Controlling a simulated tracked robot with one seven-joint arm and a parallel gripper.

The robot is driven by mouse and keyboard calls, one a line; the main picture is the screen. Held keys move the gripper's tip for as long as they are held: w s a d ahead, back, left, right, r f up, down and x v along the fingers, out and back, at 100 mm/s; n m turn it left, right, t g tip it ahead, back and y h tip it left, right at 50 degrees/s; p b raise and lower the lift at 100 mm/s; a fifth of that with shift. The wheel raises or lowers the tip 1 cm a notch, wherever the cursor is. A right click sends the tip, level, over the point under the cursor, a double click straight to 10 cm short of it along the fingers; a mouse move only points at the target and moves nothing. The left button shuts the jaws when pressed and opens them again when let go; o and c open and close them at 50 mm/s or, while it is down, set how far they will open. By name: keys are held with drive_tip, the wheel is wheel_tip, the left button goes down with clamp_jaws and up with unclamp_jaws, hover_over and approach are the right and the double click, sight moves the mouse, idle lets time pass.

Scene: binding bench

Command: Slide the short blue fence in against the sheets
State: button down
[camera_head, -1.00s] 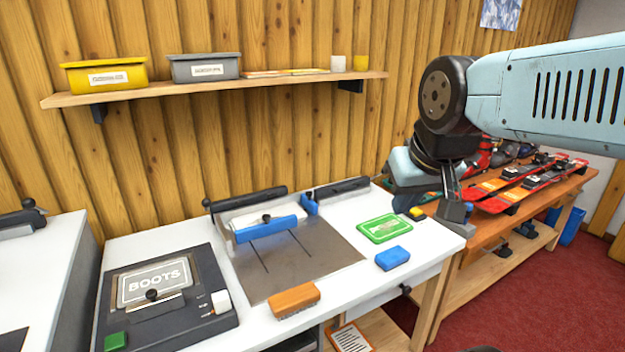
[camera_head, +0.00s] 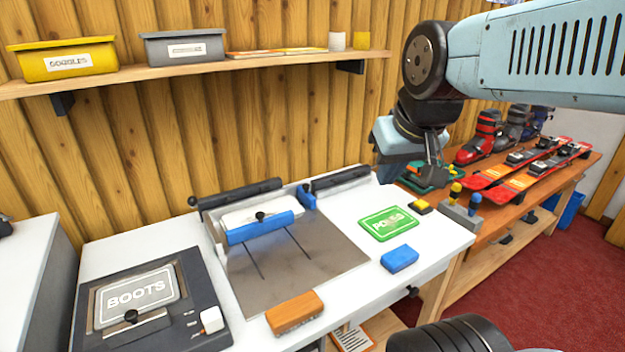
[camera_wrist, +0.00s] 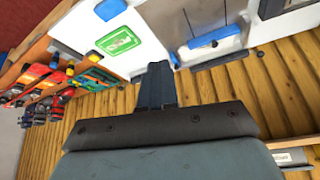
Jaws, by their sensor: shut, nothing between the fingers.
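The short blue fence (camera_head: 307,197) stands at the back right corner of the grey metal plate, at the right end of the sheets. The white sheets (camera_head: 250,213) lie behind the long blue fence (camera_head: 262,229); any gap between them and the short fence is too small to judge. The wrist view shows the short fence (camera_wrist: 174,61) just right of my fingertips in the picture, and the long fence (camera_wrist: 214,39). My gripper (camera_head: 436,186) is shut and empty, pointing down, well right of the short fence. Its closed fingers (camera_wrist: 158,68) fill the middle of the wrist view.
A green card (camera_head: 388,223), blue block (camera_head: 399,258) and orange brush (camera_head: 294,313) lie on the white bench. A dark BOOTS press (camera_head: 150,310) is left. A shelf (camera_head: 200,73) with bins hangs behind.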

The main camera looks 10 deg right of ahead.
drive_tip(key=w+d+f+n+g+y, duration=0.15)
drive_tip(key=w+f, duration=0.35)
drive_tip(key=w, duration=1.1)
drive_tip(key=w+d+f+n+g+y, duration=0.1)
drive_tip(key=w+d+f+y, duration=0.2)
drive_tip(key=w, duration=1.4)
drive_tip(key=w+d+f+y, duration=0.2)
drive_tip(key=w+d+f, duration=0.2)
drive_tip(key=w+f, duration=0.8)
approach(306, 194)
drive_tip(key=shift+m+t+h, duration=0.25)
drive_tip(key=shift+t, duration=0.2)
drive_tip(key=w+d+f, duration=0.1)
drive_tip(key=f, duration=0.1)
drive_tip(key=w+d+f, duration=0.1)
drive_tip(key=w+f, duration=0.1)
drive_tip(key=shift+w+d, duration=0.3)
drive_tip(key=shift+d, duration=0.05)
drive_tip(key=a, duration=0.3)
drive_tip(key=shift+s+r, duration=0.2)
drive_tip(key=shift+a, duration=0.4)
